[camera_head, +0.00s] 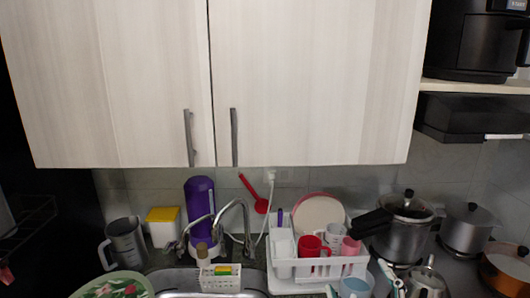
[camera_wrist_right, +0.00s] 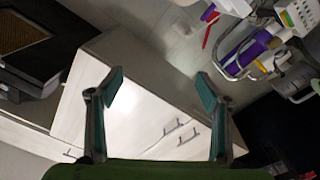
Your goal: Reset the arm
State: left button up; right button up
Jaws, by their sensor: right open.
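My right gripper (camera_wrist_right: 160,76) is open in the right wrist view. Its two teal-padded fingers are spread wide with nothing between them. Beyond them are the pale wall cabinet doors, shown tilted in that view. In the head view, only what look like its fingertips show at the bottom edge, right of centre, in front of the dish rack (camera_head: 290,286). The rest of the right arm is out of the head view. My left gripper is in neither view.
Pale wall cabinets (camera_head: 310,80) hang across the top. Below are a purple bottle (camera_head: 200,203), sink tap (camera_head: 240,212), red mug (camera_head: 312,246), pressure cooker (camera_head: 400,240) and steel kettle (camera_head: 425,281). A black appliance (camera_head: 478,45) stands on the right shelf.

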jog(key=s+d+f+m+g+h, duration=0.1)
jog(key=s+d+f+m+g, duration=0.2)
jog(key=f, duration=0.6)
jog(key=s+d+f+m+g+h, duration=0.15)
jog(key=s+f+g, duration=0.3)
jog(key=f, duration=0.45)
jog(key=s+a+f+g+y, duration=0.2)
jog(key=s+f+g, duration=0.6)
jog(key=s+f, duration=0.55)
jog(key=s+f+b, duration=0.3)
jog(key=f+b, duration=0.1)
jog(key=f, duration=2.5)
jog(key=s+d+f+g+b, duration=0.2)
jog(key=s+d+f, duration=0.1)
jog(key=s+f, duration=1.4)
jog(key=shift+f, duration=0.5)
